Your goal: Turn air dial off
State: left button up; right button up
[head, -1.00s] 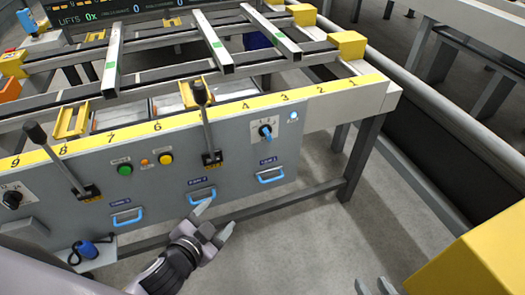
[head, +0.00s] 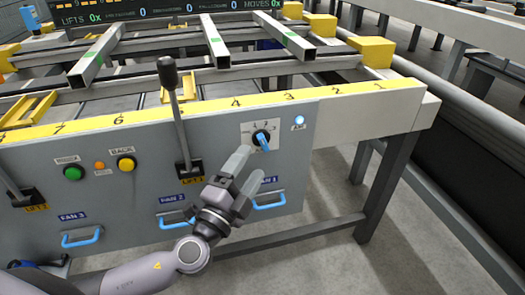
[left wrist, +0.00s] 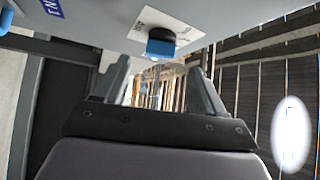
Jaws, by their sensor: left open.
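The air dial (head: 262,139) is a black knob with a blue pointer on a white plate, on the grey panel's right part. Its blue pointer leans down and slightly right in the head view. My left gripper (head: 250,172) is open and empty, just below the dial. In the left wrist view the dial (left wrist: 161,45) is above and between the two fingers (left wrist: 160,75), apart from them. The plate's lower-left part is partly hidden by a finger. My right gripper does not show in the current views.
A lit lamp (head: 299,121) is right of the dial. A lift lever (head: 176,110) stands left of it. Blue fan handles (head: 268,201) are below. Green (head: 73,173) and yellow (head: 126,165) buttons are farther left. Free floor lies right of the table leg.

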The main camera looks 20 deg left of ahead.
aim_at(263, 141)
pick_arm(q)
jog(key=shift+x, duration=3)
